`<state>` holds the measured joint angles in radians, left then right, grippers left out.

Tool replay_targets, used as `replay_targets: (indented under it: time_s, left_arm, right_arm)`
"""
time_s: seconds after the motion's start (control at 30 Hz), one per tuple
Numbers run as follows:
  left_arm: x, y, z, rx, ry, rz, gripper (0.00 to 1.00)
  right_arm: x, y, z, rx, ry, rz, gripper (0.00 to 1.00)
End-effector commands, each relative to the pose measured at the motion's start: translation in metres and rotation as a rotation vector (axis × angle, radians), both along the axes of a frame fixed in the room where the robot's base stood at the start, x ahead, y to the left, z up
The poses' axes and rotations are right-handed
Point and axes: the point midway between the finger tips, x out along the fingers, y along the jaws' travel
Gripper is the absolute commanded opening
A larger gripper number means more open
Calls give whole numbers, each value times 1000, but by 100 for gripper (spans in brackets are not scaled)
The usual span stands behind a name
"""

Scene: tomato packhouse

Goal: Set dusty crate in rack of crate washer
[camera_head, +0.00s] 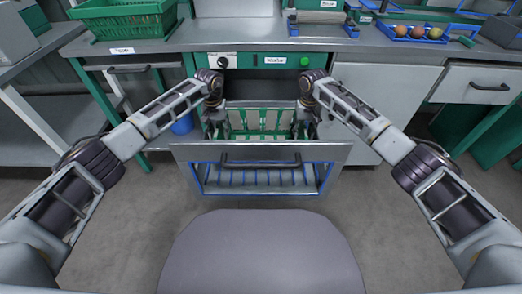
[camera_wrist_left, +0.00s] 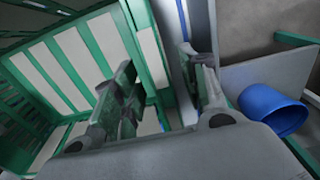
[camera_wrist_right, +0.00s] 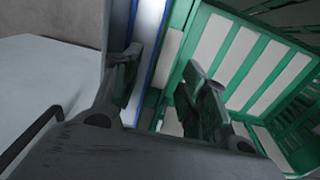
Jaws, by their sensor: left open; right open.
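The green crate (camera_head: 262,136), with pale strips between its green bars, sits low in the pulled-out rack (camera_head: 255,178) of the crate washer (camera_head: 262,60). The rack has blue wires and a steel front with a dark handle. My left gripper (camera_wrist_left: 165,85) is open, one finger inside the crate and one outside its side wall. My right gripper (camera_wrist_right: 160,80) is open in the same way at the opposite side wall. A blue rail (camera_wrist_right: 157,75) runs just outside the crate. The crate's underside is hidden.
Another green crate (camera_head: 122,20) stands on the counter at the back left. A blue bucket (camera_wrist_left: 272,108) is beside the washer on the left. A tray of tomatoes (camera_head: 415,33) lies on the counter at the right. Floor in front of the rack is clear.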

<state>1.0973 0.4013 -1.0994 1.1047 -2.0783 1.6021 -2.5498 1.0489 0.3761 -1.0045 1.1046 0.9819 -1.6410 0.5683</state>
Motion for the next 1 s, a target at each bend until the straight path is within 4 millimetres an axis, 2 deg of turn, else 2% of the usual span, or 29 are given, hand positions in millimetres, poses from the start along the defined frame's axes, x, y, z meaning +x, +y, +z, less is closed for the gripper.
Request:
replay_targets:
  time_s: [0.17, 0.37, 0.8, 1.0]
  left_arm:
    - [1, 0, 5, 0, -1, 0, 43]
    - [1, 0, 22, -1, -2, 0, 43]
    - [1, 1, 85, 1, -2, 1, 43]
    - [1, 0, 109, 0, -1, 0, 43]
  right_arm:
    - [0, 1, 0, 1, 0, 1, 43]
    - [0, 1, 0, 1, 0, 1, 43]
    - [0, 1, 0, 1, 0, 1, 43]
    - [0, 1, 0, 1, 0, 1, 43]
